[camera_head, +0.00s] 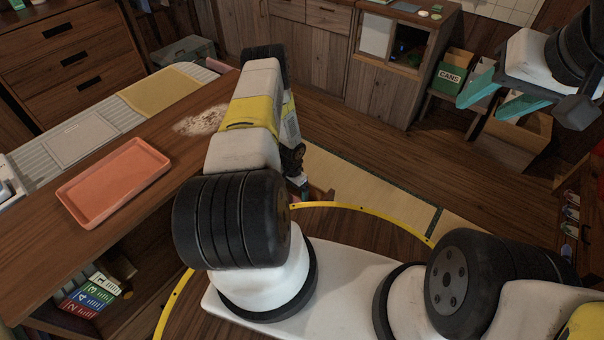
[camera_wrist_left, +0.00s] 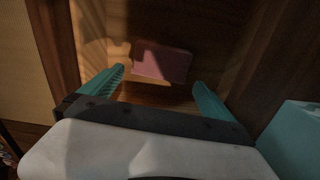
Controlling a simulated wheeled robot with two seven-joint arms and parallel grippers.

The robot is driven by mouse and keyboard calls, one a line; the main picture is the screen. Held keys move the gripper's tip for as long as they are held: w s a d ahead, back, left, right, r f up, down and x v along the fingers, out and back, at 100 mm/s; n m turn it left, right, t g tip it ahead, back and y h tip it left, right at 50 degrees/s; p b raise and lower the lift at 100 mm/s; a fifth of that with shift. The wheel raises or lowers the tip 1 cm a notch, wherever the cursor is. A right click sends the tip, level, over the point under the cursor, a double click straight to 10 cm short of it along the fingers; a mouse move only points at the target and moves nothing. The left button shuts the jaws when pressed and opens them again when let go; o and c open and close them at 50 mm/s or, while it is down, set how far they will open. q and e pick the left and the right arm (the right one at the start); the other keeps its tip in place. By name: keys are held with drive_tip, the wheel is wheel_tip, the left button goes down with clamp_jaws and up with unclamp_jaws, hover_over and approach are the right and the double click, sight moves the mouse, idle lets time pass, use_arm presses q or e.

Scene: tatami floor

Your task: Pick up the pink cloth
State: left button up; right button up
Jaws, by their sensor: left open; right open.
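A pink, folded-looking cloth (camera_wrist_left: 163,60) lies in a shadowed wooden recess in the left wrist view. My left gripper (camera_wrist_left: 159,76) is open, its teal fingers on either side of the cloth in that picture. The cloth seems to lie beyond the fingertips, and I see no contact. In the head view my left arm hides most of that gripper, and I cannot make out the cloth there. My right gripper (camera_head: 474,121) is open and empty at the upper right of the head view.
A pink tray (camera_head: 115,181) lies on the wooden counter at left, near a powdery spill (camera_head: 201,121). A yellow cloth (camera_head: 160,91) lies behind. A green CANS bin (camera_head: 452,76) and a cardboard box (camera_head: 519,133) stand at right. Wooden floor shows between.

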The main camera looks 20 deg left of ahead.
sight(294, 199)
use_arm(q)
wheel_tip(294, 199, down, 6)
drive_tip(key=shift+r, duration=0.1)
drive_tip(key=c, duration=1)
